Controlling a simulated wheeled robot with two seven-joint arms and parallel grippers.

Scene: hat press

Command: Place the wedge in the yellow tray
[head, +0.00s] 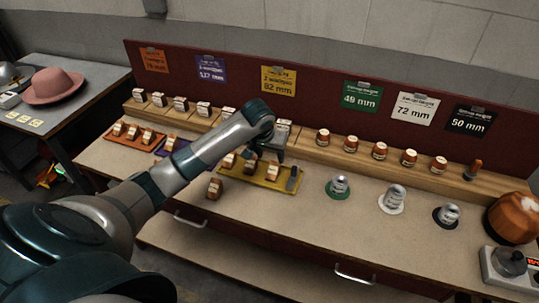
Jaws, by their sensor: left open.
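The yellow tray (262,184) lies on the bench, below the middle of the back board. Several small brown-and-white blocks stand in or behind it, partly hidden by my arm, and a dark grey piece (292,179) is at its right end. One brown block with a pale label (214,188), possibly the wedge, stands on the bench just outside the tray's front left. I cannot tell for sure which piece is the wedge. My left gripper (268,154) is open above the back of the tray, with its fingers pointing down. My right gripper is out of view.
An orange tray (130,142) with blocks and a purple tray (165,151) lie to the left. Green (338,195), white (391,206) and black (446,222) discs carry metal pieces on the right. A wooden ledge (305,146) with several pieces runs behind. The front bench strip is clear.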

